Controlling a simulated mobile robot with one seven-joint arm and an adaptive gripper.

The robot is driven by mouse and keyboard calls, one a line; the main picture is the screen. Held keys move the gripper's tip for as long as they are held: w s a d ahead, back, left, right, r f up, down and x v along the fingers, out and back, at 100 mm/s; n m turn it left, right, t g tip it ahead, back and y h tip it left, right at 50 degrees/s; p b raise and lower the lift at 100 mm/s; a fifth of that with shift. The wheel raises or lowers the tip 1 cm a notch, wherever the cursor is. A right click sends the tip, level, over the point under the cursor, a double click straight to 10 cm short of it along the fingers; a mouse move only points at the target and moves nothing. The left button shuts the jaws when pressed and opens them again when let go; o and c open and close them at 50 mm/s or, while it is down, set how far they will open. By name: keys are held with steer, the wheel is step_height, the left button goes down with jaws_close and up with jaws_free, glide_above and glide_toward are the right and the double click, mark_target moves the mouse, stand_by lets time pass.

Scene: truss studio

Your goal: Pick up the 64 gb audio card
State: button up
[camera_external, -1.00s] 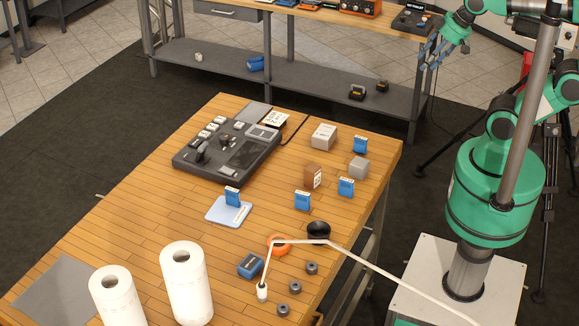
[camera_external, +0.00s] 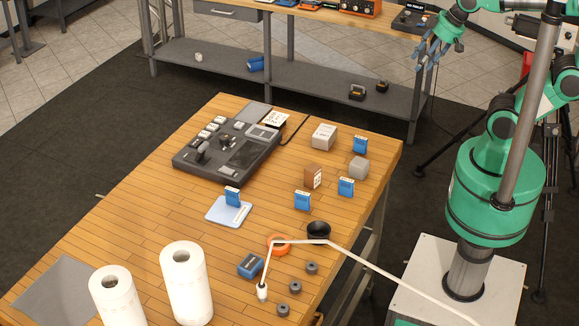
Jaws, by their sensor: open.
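Several small blue cards stand upright on the wooden table. One blue card (camera_external: 360,145) is at the far right, one (camera_external: 346,187) is right of a brown box, and one (camera_external: 302,201) is nearer the middle. Another blue card (camera_external: 233,196) stands on a light blue pad (camera_external: 217,211). Their labels are too small to read, so I cannot tell which is the 64 gb audio card. My gripper (camera_external: 424,55) is open and empty, high at the upper right, well apart from the cards.
A dark control deck (camera_external: 226,150) sits at the table's back. Boxes (camera_external: 323,137), a brown box (camera_external: 313,176), a black bowl (camera_external: 318,231), an orange ring (camera_external: 279,244) and paper rolls (camera_external: 186,284) surround the cards. A white cable arm crosses the front right. The left middle is clear.

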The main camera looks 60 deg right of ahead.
steer(key=w+a+f+g+p, duration=0.1)
steer(key=w+a+f, duration=0.1)
steer(key=w+a, duration=0.5)
steer(key=g+p, duration=0.3)
steer(key=g, duration=0.1)
glide_above(346, 187)
steer(key=d, duration=0.2)
step_height(346, 187, down, 17)
steer(key=shift+w+a+f, duration=0.15)
steer(key=shift+w, duration=0.1)
steer(key=shift+f, duration=0.1)
step_height(346, 187, down, 8)
steer(key=shift+f, duration=0.15)
steer(key=shift+f, duration=0.1)
